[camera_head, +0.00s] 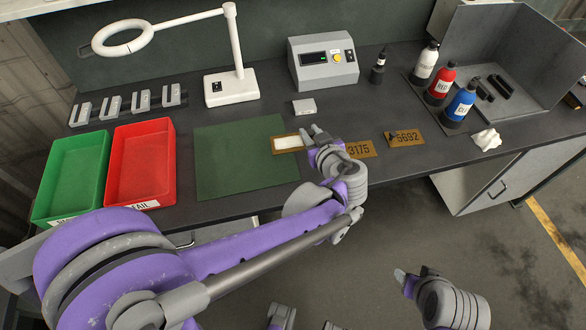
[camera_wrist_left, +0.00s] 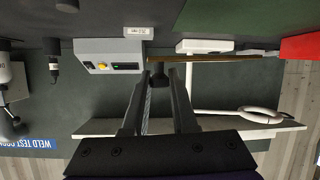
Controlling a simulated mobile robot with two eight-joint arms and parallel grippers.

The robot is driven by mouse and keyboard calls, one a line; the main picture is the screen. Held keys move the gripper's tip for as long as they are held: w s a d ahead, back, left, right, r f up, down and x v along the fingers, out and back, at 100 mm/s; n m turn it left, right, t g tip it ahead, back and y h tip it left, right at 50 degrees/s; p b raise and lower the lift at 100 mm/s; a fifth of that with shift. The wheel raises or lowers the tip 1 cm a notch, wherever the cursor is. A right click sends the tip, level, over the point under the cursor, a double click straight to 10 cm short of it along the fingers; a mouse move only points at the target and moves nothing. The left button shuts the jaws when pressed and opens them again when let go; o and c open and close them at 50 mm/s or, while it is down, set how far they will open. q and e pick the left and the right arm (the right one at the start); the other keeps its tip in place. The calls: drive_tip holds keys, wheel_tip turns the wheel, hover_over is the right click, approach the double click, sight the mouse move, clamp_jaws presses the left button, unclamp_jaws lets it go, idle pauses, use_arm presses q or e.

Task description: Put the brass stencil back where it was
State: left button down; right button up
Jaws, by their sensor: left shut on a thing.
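My left gripper (camera_head: 317,134) is over the front of the bench, at the right edge of the green mat (camera_head: 235,175). It is shut on a brass plate with a pale middle (camera_head: 287,143), which sticks out to its left. In the left wrist view this plate is a thin brown edge (camera_wrist_left: 215,53) beyond the fingertips (camera_wrist_left: 160,76). Brass stencil 3175 (camera_head: 361,149) lies just right of the gripper, its left part hidden. Brass stencil 5692 (camera_head: 405,138) lies further right. My right gripper (camera_head: 402,276) is low at the right, away from the bench; its jaw opening is unclear.
Green (camera_head: 72,175) and red (camera_head: 141,160) trays stand left of the mat. A lamp (camera_head: 231,87), a grey box with a display (camera_head: 323,65) and a small grey block (camera_head: 304,107) stand behind. Bottles (camera_head: 440,84) and a crumpled white cloth (camera_head: 487,139) are right.

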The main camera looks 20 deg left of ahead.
use_arm(q)
drive_tip(key=shift+s+d+r, duration=0.2)
drive_tip(key=shift+s+r, duration=0.15)
drive_tip(key=shift+r, duration=0.25)
drive_tip(key=shift+s+n+g+y, duration=0.1)
drive_tip(key=shift+n+g+y, duration=0.2)
drive_tip(key=shift+y, duration=0.1)
wheel_tip(320, 180, down, 9)
drive_tip(key=shift+d+f+b, duration=0.1)
drive_tip(key=shift+f+b, duration=0.05)
drive_tip(key=shift+b, duration=0.85)
drive_tip(key=c, duration=0.7)
unclamp_jaws()
drive_tip(key=v, duration=1.2)
